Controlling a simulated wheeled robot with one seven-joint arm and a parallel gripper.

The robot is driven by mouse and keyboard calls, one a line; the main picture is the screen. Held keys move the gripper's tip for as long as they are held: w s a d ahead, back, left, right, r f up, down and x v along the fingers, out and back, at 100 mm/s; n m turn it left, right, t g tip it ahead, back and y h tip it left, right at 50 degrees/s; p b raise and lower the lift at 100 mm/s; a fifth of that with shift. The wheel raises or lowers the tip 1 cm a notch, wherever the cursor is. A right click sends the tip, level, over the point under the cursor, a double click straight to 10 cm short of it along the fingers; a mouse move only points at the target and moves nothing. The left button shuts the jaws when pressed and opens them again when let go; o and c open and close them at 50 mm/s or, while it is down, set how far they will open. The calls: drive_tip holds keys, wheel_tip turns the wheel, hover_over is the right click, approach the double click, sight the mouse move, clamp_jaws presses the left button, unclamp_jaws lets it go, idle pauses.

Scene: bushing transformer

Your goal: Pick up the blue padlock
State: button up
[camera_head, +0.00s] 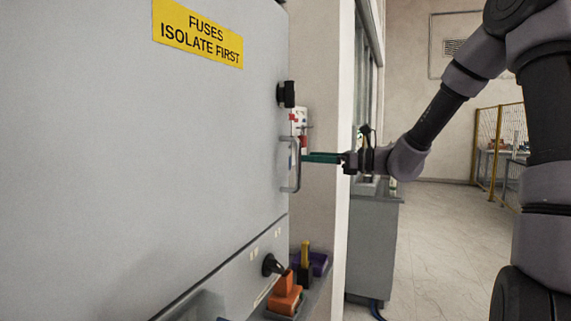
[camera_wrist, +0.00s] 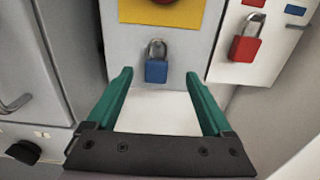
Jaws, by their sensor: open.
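The blue padlock (camera_wrist: 156,70) hangs by its silver shackle on a light grey panel, upright, in the upper middle of the wrist view. My gripper (camera_wrist: 160,82) is open, with its two green fingers on either side of and below the padlock in the picture. Nothing is between the fingers' pads that I can see held. In the head view my gripper (camera_head: 305,157) reaches left toward the cabinet's edge, beside a grey handle. I cannot make out the blue padlock in the head view.
A red padlock (camera_wrist: 245,48) hangs on a white board to the right. A yellow plate (camera_wrist: 162,12) is above the blue padlock. A handle (camera_head: 291,165) juts from the grey cabinet (camera_head: 140,150). An orange block (camera_head: 285,297) sits on a low shelf.

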drive_tip(key=x, duration=0.7)
drive_tip(key=shift+s+f, duration=0.2)
drive_tip(key=shift+f, duration=0.05)
clamp_jaws()
